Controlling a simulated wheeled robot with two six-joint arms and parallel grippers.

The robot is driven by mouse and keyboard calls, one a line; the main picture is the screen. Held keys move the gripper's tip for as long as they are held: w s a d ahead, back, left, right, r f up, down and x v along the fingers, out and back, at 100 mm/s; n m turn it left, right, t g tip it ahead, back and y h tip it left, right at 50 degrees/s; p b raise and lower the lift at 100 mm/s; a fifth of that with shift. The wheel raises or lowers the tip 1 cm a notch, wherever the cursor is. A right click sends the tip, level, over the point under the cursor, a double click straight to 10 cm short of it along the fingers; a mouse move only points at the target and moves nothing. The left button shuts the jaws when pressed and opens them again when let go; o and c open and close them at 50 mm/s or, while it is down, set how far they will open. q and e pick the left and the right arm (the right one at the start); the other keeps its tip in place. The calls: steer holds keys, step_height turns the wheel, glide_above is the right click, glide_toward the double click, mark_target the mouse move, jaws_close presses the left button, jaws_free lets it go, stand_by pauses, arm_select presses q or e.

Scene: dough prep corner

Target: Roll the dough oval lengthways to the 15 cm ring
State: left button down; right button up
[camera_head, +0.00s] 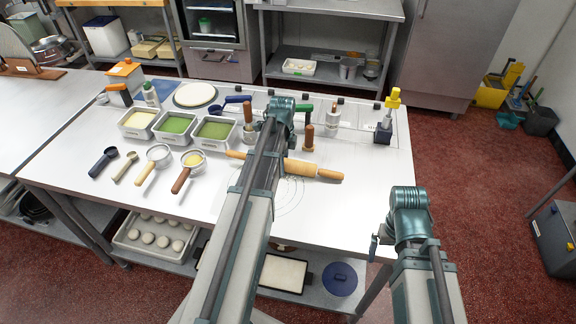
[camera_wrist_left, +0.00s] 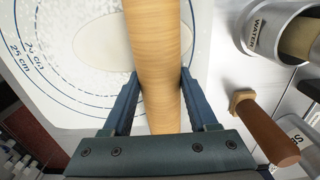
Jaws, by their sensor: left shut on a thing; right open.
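The wooden rolling pin (camera_head: 303,168) lies across the work table, its middle partly hidden by my left arm in the head view. In the left wrist view my left gripper (camera_wrist_left: 158,103) is shut on the rolling pin (camera_wrist_left: 158,50), one finger on each side of its barrel. The pale dough oval (camera_wrist_left: 100,42) lies flat beside and partly behind the pin, on a white mat (camera_wrist_left: 50,75) with printed rings marked in cm. I cannot make out the dough in the head view. My right gripper (camera_head: 376,245) is open at the table's front right edge, its fingers mostly hidden.
Several metal tubs, one a green-filled tub (camera_head: 214,130), stand left of the pin. Measuring scoops, such as the brown-handled scoop (camera_head: 185,174), lie in front of them. A wooden-handled tool (camera_head: 308,138) stands behind the pin. A yellow-topped item (camera_head: 387,112) stands at right. The table's front right is clear.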

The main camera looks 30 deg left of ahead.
arm_select(q)
steer(key=shift+r+p, duration=3)
